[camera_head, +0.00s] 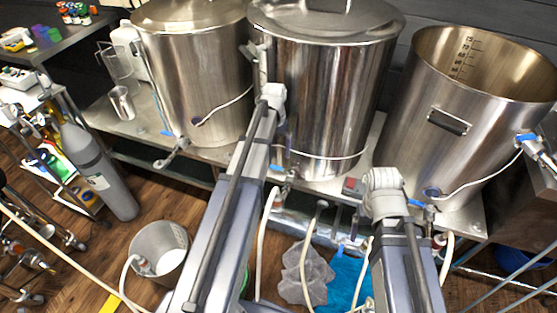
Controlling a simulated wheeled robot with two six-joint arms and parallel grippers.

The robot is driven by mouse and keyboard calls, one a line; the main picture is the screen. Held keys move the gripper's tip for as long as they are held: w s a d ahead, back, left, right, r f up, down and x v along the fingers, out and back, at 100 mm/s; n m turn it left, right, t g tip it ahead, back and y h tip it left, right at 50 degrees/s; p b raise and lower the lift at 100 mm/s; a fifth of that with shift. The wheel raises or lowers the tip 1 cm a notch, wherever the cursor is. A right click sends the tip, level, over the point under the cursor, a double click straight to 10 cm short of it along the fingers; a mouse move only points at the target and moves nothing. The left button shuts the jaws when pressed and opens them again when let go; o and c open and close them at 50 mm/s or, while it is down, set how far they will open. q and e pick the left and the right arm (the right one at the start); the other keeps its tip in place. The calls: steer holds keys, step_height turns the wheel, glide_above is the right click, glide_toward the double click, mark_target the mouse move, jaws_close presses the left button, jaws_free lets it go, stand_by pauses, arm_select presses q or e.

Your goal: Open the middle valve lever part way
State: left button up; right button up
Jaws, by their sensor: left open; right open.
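Three steel kettles stand on a steel bench. The middle kettle (325,100) has a valve low on its front, with a blue lever (277,169) just right of my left arm. The arm hides part of that valve, and the lever's exact angle is hard to tell. My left gripper (252,50) is open, high by the middle kettle's upper left wall, well above the lever. My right gripper (352,186) is open and small in view, right of the lever and in front of the bench, apart from it. Neither holds anything.
The left kettle (195,75) has a blue-levered valve (168,134); the open right kettle (465,110) has another (416,204). Pale hoses (262,240) hang below the bench. A bucket (160,250) and a grey gas cylinder (100,170) stand on the floor at left.

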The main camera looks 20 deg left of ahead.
mark_target(275, 167)
arm_select(q)
steer(key=shift+s+f, duration=0.1)
steer(key=shift+f, duration=0.1)
step_height(275, 167, down, 8)
steer(key=b, duration=0.8)
steer(key=shift+r, duration=0.25)
steer(key=shift+c, duration=0.4)
jaws_close()
